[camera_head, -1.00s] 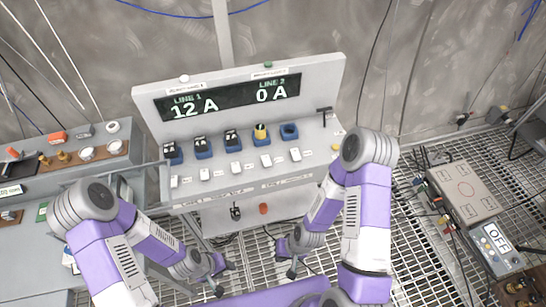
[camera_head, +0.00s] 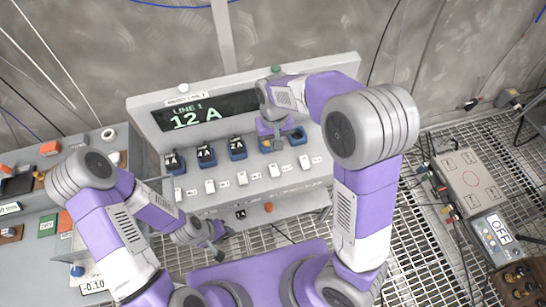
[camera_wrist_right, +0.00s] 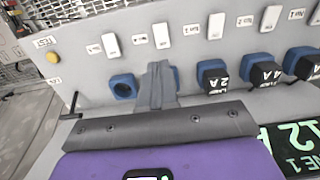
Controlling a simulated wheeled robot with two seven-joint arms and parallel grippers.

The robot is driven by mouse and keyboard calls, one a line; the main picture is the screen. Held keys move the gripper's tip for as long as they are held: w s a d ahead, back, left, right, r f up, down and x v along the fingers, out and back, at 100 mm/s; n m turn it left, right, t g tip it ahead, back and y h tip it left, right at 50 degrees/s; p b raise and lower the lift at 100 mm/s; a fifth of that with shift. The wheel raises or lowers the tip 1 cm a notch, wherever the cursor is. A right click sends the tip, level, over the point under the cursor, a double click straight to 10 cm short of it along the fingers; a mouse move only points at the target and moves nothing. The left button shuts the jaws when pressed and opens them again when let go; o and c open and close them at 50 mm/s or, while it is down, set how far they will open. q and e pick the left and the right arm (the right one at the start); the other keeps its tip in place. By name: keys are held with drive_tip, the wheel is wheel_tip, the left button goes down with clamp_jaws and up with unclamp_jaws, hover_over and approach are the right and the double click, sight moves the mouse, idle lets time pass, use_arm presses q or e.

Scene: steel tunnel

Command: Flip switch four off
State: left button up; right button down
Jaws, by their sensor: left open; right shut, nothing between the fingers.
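The sloped panel (camera_head: 345,150) carries a row of white rocker switches. The fourth from the left (camera_head: 274,171) is below my right gripper (camera_head: 275,138); it also shows in the wrist view (camera_wrist_right: 161,36). My right gripper is shut and empty, its fingers (camera_wrist_right: 157,85) pointing at that switch, close to its edge; contact cannot be told. The fingers cover the fourth blue socket, with a bit of yellow showing beside them in the head view. The rocker's position is hard to read. My left gripper (camera_head: 213,240) is open and empty, low in front of the panel.
Black fuses sit in the left blue sockets (camera_head: 205,156); the fifth socket (camera_wrist_right: 123,87) is empty. The display (camera_head: 200,115) reads 12 A for line 1; my right arm hides line 2. A side bench (camera_head: 55,225) stands left. A grey box (camera_head: 470,180) lies right.

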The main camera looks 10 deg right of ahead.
sight(276, 173)
drive_tip(key=shift+s, duration=0.25)
drive_tip(key=f, duration=0.4)
drive_tip(key=f+b, duration=0.1)
drive_tip(key=f, duration=0.4)
drive_tip(key=f+b, duration=0.1)
drive_tip(key=f, duration=0.4)
drive_tip(key=shift+s, duration=0.3)
